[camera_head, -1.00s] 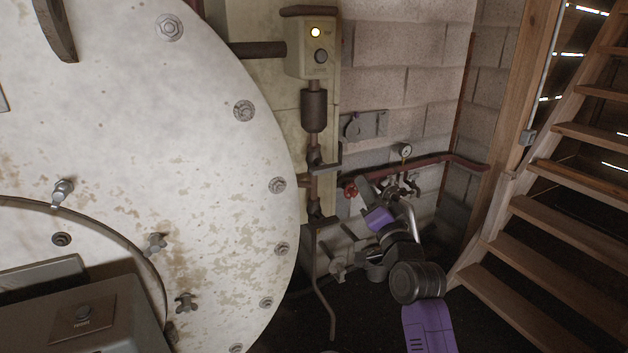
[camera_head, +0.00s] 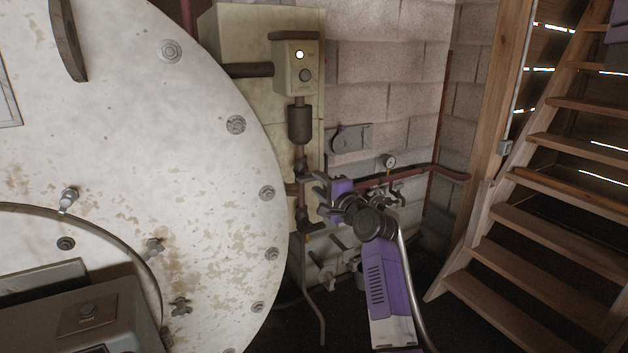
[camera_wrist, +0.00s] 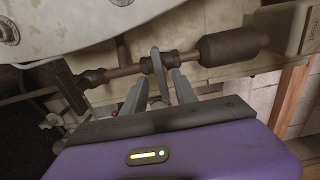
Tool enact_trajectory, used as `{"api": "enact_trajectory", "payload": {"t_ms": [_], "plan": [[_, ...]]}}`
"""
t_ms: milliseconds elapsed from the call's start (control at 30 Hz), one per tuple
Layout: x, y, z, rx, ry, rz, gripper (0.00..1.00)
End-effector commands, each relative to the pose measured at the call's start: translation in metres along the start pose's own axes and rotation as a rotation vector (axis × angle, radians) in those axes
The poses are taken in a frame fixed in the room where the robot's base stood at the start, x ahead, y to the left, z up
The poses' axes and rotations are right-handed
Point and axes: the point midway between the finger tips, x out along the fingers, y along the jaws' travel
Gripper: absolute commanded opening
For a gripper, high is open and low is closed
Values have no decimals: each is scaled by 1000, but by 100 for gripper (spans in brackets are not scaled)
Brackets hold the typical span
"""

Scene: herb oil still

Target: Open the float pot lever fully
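The float pot is a dark cylinder on the vertical pipe in the head view (camera_head: 300,125), and it also shows in the wrist view (camera_wrist: 232,46). Below it a valve on the pipe carries a short grey lever (camera_wrist: 157,66). My gripper (camera_head: 321,194) is at this valve, reaching in from the right. In the wrist view its two fingers (camera_wrist: 158,80) stand apart, with the grey lever appearing between them. I cannot tell whether either finger touches it. In the head view the gripper partly hides the lever.
A second valve (camera_head: 305,226) sits lower on the same pipe. The large pale still door (camera_head: 215,190) is close on the left. A red pipe (camera_head: 420,170) and gauge (camera_head: 389,161) are behind my arm. Wooden stairs (camera_head: 560,200) stand at the right.

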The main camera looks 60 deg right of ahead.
Motion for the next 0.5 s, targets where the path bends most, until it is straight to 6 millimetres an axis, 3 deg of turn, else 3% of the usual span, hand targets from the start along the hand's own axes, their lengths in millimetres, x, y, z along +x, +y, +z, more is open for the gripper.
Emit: {"api": "enact_trajectory", "payload": {"t_ms": [200, 500], "plan": [[24, -1, 0, 0, 1, 0, 34], [30, 0, 0, -2, 1, -1, 34]]}}
